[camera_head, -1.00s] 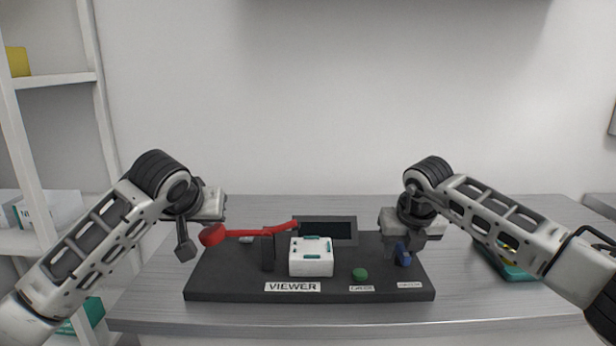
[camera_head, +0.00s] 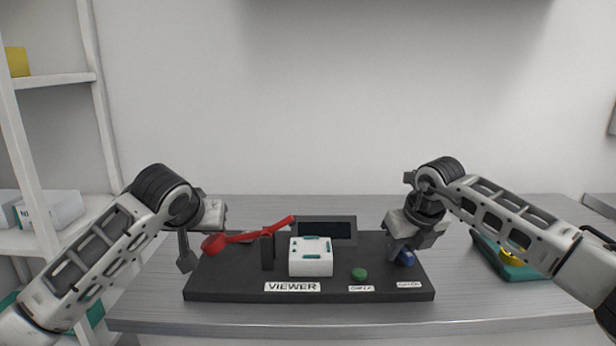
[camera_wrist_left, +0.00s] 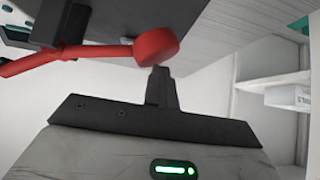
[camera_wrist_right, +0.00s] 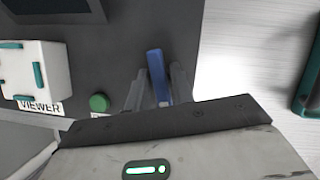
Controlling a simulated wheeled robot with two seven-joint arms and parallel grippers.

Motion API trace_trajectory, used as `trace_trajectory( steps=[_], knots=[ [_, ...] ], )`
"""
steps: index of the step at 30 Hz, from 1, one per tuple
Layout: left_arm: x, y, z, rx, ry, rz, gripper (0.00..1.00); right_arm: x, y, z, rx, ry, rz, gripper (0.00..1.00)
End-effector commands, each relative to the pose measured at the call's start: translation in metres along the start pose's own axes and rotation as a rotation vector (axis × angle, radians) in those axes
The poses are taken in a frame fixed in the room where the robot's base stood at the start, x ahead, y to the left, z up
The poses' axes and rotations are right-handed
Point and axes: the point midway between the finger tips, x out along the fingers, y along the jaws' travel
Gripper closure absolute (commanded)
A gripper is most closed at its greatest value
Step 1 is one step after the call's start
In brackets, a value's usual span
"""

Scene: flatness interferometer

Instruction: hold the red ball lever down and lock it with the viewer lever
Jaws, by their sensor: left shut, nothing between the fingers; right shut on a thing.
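The red lever (camera_head: 246,237) runs across a dark post on the black base, its ball end (camera_head: 214,243) low at the left and its other end raised. My left gripper (camera_head: 186,263) is shut and empty, fingers down beside the ball's left side. In the left wrist view its fingertips (camera_wrist_left: 160,74) are at the red ball (camera_wrist_left: 157,46); I cannot tell whether they touch. My right gripper (camera_head: 396,253) is shut on the blue lever (camera_head: 406,258) at the base's right. The right wrist view shows the blue lever (camera_wrist_right: 158,76) between the fingers.
The black base (camera_head: 225,288) carries a white block (camera_head: 311,266) behind the VIEWER label (camera_head: 292,287), a green button (camera_head: 360,274) and a dark screen (camera_head: 327,230). A teal tray (camera_head: 506,266) lies on the right. A shelf (camera_head: 50,80) stands at the left.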

Motion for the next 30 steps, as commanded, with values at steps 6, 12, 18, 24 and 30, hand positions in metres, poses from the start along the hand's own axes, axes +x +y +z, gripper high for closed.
trace_trajectory(
  steps=[6,12,18,24,30],
  knots=[
    [0.0000,0.0067,0.0015,0.005,-0.002,0.016,1.00,-0.0001,0.0023,0.0003,-0.135,-0.001,0.060,0.89],
    [0.0001,0.0068,0.0015,0.005,-0.002,0.016,1.00,-0.0001,0.0027,0.0004,-0.136,-0.001,0.061,0.89],
    [0.0001,0.0067,0.0015,0.004,-0.002,0.016,1.00,-0.0001,0.0021,0.0006,-0.251,-0.001,0.112,0.89],
    [0.0001,0.0067,0.0016,0.004,-0.002,0.016,1.00,-0.0004,0.0025,0.0010,-0.464,-0.001,0.202,0.89],
    [0.0002,0.0066,0.0017,0.004,-0.002,0.016,1.00,-0.0003,0.0034,0.0008,-0.522,-0.003,0.226,0.89]
  ],
)
